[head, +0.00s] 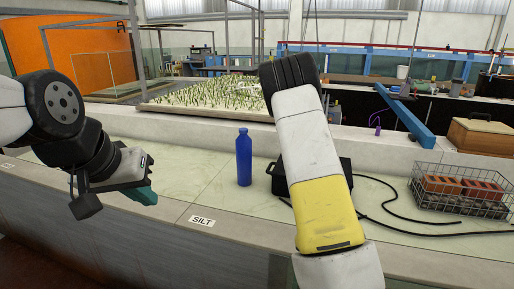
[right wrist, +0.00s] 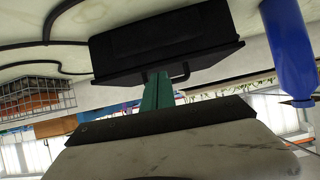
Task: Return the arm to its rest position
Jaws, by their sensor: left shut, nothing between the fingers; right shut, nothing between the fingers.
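My left gripper (head: 143,194) shows in the head view at the left, above the pale counter's front edge. Its teal fingers are together with nothing in them. My right arm, with white and yellow links, rises through the middle of the head view and hides its own gripper there. In the right wrist view my right gripper's teal fingers (right wrist: 157,92) are shut and empty. They point toward a black case (right wrist: 165,38) with a handle. The case also shows in the head view (head: 279,178), partly behind my arm.
A blue bottle (head: 244,158) stands upright on the pale counter, left of the case; it also shows in the right wrist view (right wrist: 289,45). A wire basket (head: 459,190) with reddish blocks stands at the right, near a black cable (head: 405,217). A "SILT" label (head: 202,221) marks the counter's front edge.

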